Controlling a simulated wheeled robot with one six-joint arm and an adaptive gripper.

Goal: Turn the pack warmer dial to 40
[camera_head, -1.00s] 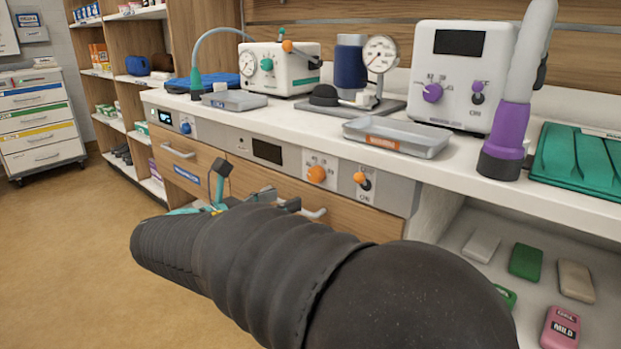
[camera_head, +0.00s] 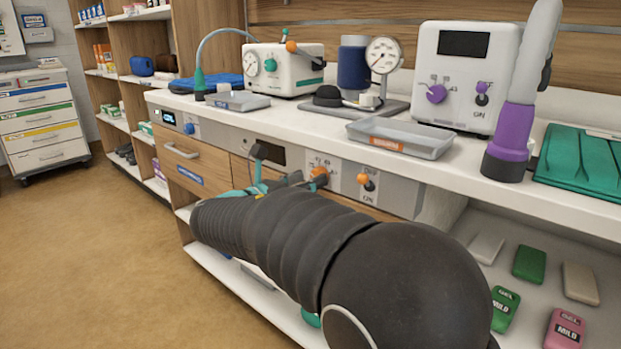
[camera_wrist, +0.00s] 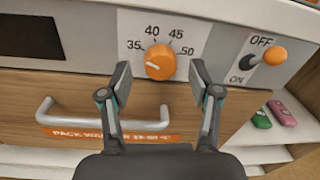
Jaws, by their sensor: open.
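The pack warmer dial (camera_wrist: 160,62) is a round orange knob on a grey panel, with 35, 40, 45 and 50 printed around its top. Its white mark points left, on the 35 side, below the printed 35. My gripper (camera_wrist: 160,74) is open, with one fingertip on each side of the dial and visible gaps to it. In the head view the dial (camera_head: 319,175) is partly hidden by my gripper (camera_head: 295,181), which is at the panel front.
An orange-tipped OFF/ON switch (camera_wrist: 273,56) is right of the dial. A dark display (camera_wrist: 28,36) is left of it. A drawer handle (camera_wrist: 100,112) projects below, beside an orange pack warmer label (camera_wrist: 110,135). A metal tray (camera_head: 400,139) stands on the counter above.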

